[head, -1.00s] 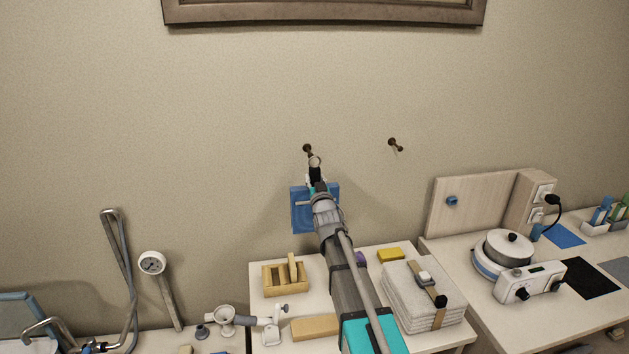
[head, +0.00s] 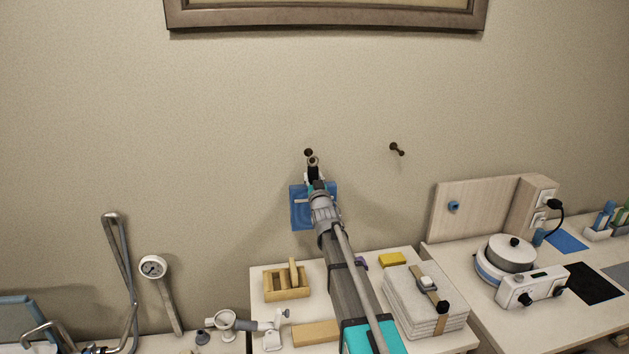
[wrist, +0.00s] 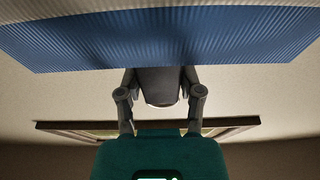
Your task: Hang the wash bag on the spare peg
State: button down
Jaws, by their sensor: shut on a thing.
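The blue wash bag (head: 299,212) hangs below my gripper (head: 315,184) in front of the wall. It also fills the top of the wrist view (wrist: 160,38). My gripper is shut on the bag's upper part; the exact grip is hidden. A small ring (head: 313,160) sticks up above the gripper, just below and slightly right of the left peg (head: 308,152). I cannot tell whether the ring touches that peg or stands in front of it. The right peg (head: 397,149) is bare, well to the right.
Below stand a wooden holder (head: 287,285), a yellow block (head: 392,259) and a stack of white towels (head: 415,310). A wax warmer (head: 505,258) stands at right, a gauge (head: 153,267) at left. The wall around the pegs is clear; a picture frame (head: 325,18) hangs above.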

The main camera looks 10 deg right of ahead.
jog(key=w, duration=0.3)
jog(key=w+b, duration=0.1)
jog(key=w, duration=0.1)
jog(key=shift+w+f, duration=0.15)
jog(key=shift+f, duration=0.25)
dwell(0.3)
dwell(0.5)
jog(key=shift+c, duration=0.8)
grip_release()
jog(key=shift+b+v, duration=0.55)
jog(key=shift+v, duration=1.7)
dwell(0.7)
